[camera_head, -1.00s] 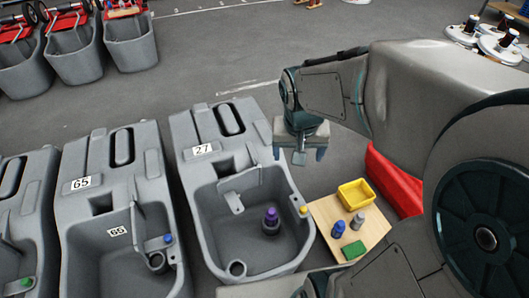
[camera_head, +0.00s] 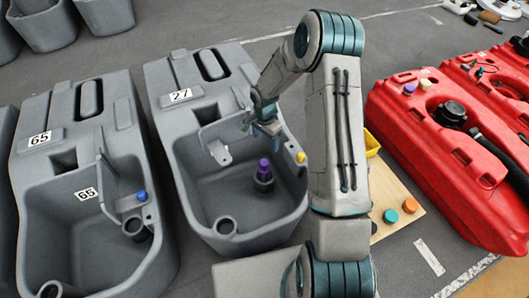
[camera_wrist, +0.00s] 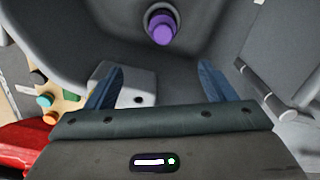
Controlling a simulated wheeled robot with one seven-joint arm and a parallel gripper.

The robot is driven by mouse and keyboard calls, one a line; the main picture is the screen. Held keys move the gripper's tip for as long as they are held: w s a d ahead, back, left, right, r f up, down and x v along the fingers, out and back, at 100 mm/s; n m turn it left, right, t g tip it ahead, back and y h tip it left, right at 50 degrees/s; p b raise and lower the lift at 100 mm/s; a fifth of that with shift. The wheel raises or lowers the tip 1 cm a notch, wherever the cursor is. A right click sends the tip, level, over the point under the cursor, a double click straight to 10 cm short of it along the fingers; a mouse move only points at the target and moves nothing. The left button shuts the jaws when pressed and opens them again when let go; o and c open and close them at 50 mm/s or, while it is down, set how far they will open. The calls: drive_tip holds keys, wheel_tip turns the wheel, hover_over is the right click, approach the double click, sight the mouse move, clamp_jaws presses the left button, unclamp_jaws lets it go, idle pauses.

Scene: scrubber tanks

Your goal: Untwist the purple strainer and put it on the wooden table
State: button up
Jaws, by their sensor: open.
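The purple strainer (camera_head: 264,168) stands upright on a dark round fitting (camera_head: 263,182) on the floor of the grey tank marked 27 (camera_head: 230,238). In the wrist view the strainer (camera_wrist: 161,28) shows at the top, ahead of the fingers. My gripper (camera_head: 262,126) is over the tank's rear part, above the strainer and apart from it. In the wrist view my gripper (camera_wrist: 162,88) is open, with its two blue fingers wide apart and nothing between them. The wooden table (camera_head: 398,192) is right of the tank, partly hidden by my arm.
On the table are a teal disc (camera_head: 391,216), an orange disc (camera_head: 410,205) and part of a yellow bin (camera_head: 371,143). A red tank (camera_head: 450,150) stands at the right. Tank 65 (camera_head: 60,200) is at the left.

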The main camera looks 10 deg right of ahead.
hover_over(264, 162)
wheel_tip(264, 162, down, 4)
drive_tip(key=shift+m, duration=0.3)
wheel_tip(264, 162, down, 13)
drive_tip(key=b, duration=0.5)
drive_tip(key=shift+d, duration=0.1)
drive_tip(key=c, duration=1.2)
drive_tip(key=shift+o, duration=0.4)
drive_tip(key=shift+w+n, duration=0.1)
drive_tip(key=shift+n, duration=1.4)
drive_tip(key=shift+n, duration=1.5)
